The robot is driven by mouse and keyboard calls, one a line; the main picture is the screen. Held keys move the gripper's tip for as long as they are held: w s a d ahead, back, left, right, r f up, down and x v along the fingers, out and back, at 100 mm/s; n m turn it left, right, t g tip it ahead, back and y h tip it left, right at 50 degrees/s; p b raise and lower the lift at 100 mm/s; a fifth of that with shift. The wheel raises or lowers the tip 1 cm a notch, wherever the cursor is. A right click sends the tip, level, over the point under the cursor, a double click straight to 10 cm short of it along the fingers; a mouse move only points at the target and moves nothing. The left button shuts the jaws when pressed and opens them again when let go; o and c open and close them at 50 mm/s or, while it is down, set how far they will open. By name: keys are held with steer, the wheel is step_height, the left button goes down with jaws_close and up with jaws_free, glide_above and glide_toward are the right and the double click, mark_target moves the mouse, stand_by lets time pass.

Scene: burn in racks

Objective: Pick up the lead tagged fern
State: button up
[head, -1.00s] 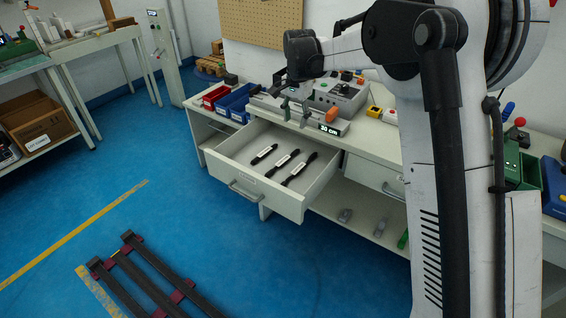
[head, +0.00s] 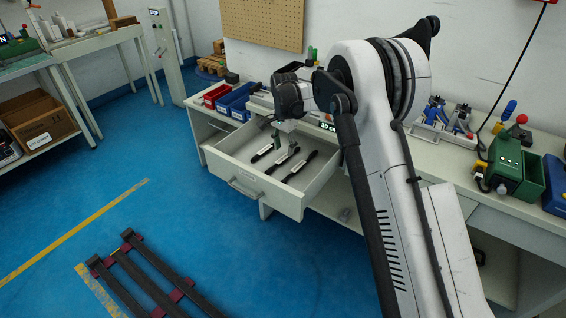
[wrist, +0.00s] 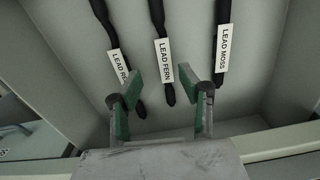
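Three black leads with white tags lie side by side in the open drawer (head: 228,174). In the wrist view the middle one is tagged LEAD FERN (wrist: 164,60). The lead to its right is tagged LEAD MOSS (wrist: 223,48). The left one (wrist: 118,66) has a tag partly hidden by my finger, reading "LEAD R". My gripper (wrist: 165,98) is open, with green pads, and its fingers stand either side of the fern lead's lower end, above the drawer floor. Nothing is between the fingers in its grasp. In the head view the leads show below my wrist, including the middle one (head: 283,161).
The drawer walls surround the leads closely. Red (head: 215,95) and blue (head: 236,103) bins stand on the bench at the back left. A green device (head: 506,162) stands on the bench to the right. A dark rack frame (head: 150,275) lies on the blue floor.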

mark_target(283, 159)
steer(key=shift+w+a+f+b, duration=0.1)
steer(key=shift+f+b, duration=0.1)
steer(key=shift+f, duration=0.75)
steer(key=shift+w+a+f+b, duration=0.1)
steer(key=shift+w+f+b, duration=0.1)
steer(key=shift+f, duration=0.8)
steer(key=shift+w+f+b, duration=0.1)
steer(key=shift+f+b, duration=0.1)
steer(key=shift+f, duration=0.75)
jaws_close()
